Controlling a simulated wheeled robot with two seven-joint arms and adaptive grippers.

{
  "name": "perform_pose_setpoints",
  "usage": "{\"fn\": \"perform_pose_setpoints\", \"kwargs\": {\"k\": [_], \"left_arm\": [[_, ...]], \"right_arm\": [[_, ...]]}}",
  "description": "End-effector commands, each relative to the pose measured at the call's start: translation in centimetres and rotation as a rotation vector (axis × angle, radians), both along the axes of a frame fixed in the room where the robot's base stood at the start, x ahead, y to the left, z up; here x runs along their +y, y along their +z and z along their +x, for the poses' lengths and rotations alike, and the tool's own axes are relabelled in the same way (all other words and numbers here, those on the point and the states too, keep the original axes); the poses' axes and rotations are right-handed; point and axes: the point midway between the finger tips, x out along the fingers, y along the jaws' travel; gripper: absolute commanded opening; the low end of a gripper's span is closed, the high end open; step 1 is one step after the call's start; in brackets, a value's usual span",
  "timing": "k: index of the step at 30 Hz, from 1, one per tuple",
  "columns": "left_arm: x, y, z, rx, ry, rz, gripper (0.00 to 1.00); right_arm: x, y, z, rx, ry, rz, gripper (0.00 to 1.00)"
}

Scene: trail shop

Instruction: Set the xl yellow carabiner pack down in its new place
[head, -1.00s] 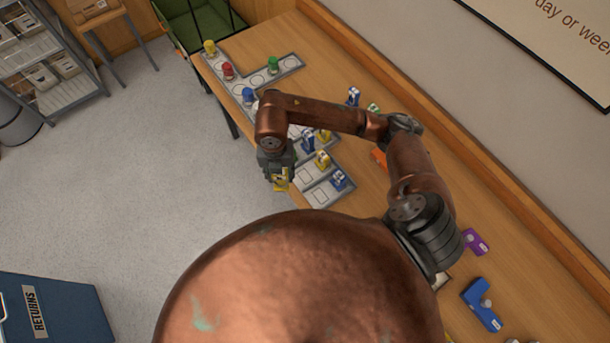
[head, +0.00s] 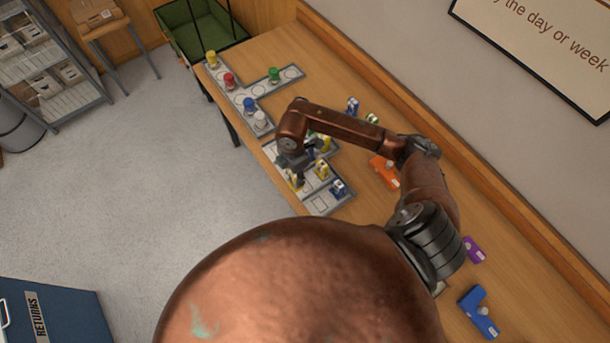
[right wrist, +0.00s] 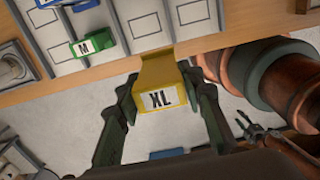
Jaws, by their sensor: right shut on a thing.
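The yellow carabiner pack (right wrist: 158,73), labelled XL, is between the two fingers of my right gripper (right wrist: 158,92), which is shut on it. In the head view the yellow pack (head: 297,182) hangs under my right gripper (head: 293,168) at the front edge of the grey celled tray (head: 320,204). In the right wrist view the pack appears over the table edge, with empty outlined cells of the tray (right wrist: 162,43) just beyond. I cannot tell whether it touches anything below.
A green M pack (right wrist: 92,44) stands in a tray cell. Yellow (head: 322,170) and blue (head: 338,188) packs stand on the tray nearby. An orange item (head: 384,171) lies behind on the wooden table (head: 400,235).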

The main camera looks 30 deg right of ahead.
Motion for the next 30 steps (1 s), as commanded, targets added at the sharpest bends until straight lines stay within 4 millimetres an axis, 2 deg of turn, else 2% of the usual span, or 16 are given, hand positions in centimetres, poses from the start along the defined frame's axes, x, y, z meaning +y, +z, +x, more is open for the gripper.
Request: {"fn": "perform_pose_setpoints", "kwargs": {"k": [1, 6, 16, 22, 30], "left_arm": [[0.0, 0.4, 0.0, 0.0, 0.0, 0.0, 0.37], [0.0, 0.6, 0.0, 0.0, 0.0, 0.0, 0.37], [0.0, 0.9, -0.1, 0.001, 0.0, 0.0, 0.37], [0.0, 1.7, -0.1, 0.001, 0.0, 0.0, 0.37], [0.0, 1.7, -0.1, 0.001, 0.0, 0.0, 0.37]], "right_arm": [[-1.3, -0.5, 0.3, 0.004, -0.006, -0.004, 0.0], [-3.2, -3.6, 1.2, 0.003, -0.002, 0.0, 0.0], [-5.3, -6.3, 2.1, 0.003, 0.0, -0.001, 0.0], [-5.2, -8.8, 2.1, 0.001, 0.001, 0.002, 0.0], [-5.2, -9.3, 2.2, -0.001, 0.002, 0.0, 0.0]]}}
